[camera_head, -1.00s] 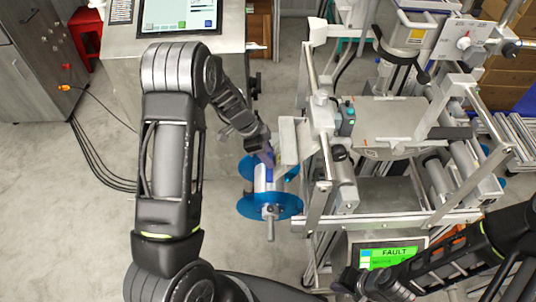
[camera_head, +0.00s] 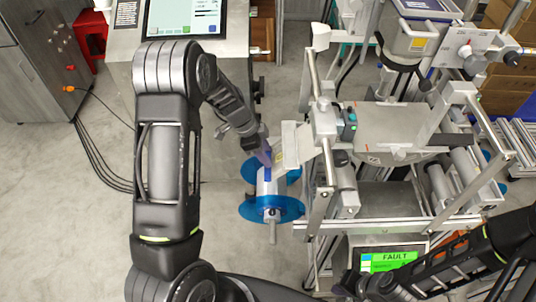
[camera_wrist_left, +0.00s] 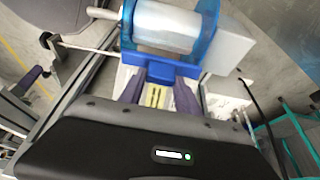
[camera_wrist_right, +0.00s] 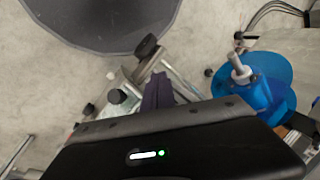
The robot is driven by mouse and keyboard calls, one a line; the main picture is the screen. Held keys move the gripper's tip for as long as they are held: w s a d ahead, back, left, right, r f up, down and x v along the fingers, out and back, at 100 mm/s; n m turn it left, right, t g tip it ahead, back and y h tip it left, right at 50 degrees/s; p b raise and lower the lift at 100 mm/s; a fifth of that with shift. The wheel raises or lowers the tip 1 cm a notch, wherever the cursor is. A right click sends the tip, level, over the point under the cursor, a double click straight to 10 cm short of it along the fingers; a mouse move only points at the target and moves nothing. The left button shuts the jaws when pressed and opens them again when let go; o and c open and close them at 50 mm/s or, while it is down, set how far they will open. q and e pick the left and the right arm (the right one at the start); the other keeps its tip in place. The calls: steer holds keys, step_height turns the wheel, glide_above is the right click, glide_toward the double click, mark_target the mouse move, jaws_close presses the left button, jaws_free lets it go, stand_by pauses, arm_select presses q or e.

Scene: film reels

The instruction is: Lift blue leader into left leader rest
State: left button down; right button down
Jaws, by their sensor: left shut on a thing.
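The blue leader (camera_wrist_left: 160,68) shows in the left wrist view as a blue strip across the tips of my left gripper (camera_wrist_left: 160,92), beside the reel. In the head view the blue leader (camera_head: 268,172) is a small patch against the reel's pale roll. My left gripper (camera_head: 266,156) is shut on it. The reel (camera_head: 272,208) has blue flanges and a shaft, at the machine's left side. A pale grey plate (camera_head: 292,143), possibly the left leader rest, stands just right of my left gripper. My right gripper (camera_wrist_right: 172,90) is away from the leader, its opening unclear.
The machine frame (camera_head: 322,130) with rollers and rails stands right of the reel. A green FAULT screen (camera_head: 388,260) is at its front. A cabinet with a screen (camera_head: 184,16) stands behind my left arm.

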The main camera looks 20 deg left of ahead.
arm_select(q)
steer(key=a+p+v, duration=0.1)
steer(key=p+v, duration=0.2)
steer(key=v, duration=0.6)
steer(key=shift+s+f, duration=0.2)
stand_by(0.8)
steer(key=shift+r, duration=0.1)
stand_by(0.3)
steer(key=a+p+v, duration=0.1)
steer(key=p+v, duration=0.2)
steer(key=v, duration=0.8)
steer(key=shift+s+p, duration=0.3)
steer(key=shift+p, duration=0.05)
stand_by(1.2)
steer(key=shift+a+r, duration=0.2)
steer(key=p+v, duration=0.2)
steer(key=v, duration=0.6)
steer(key=shift+s+a+p, duration=0.2)
steer(key=shift+a+p, duration=0.15)
steer(key=shift+a, duration=0.1)
stand_by(0.8)
steer(key=shift+w+d+f, duration=0.1)
steer(key=shift+d+f, duration=0.05)
steer(key=shift+f, duration=0.05)
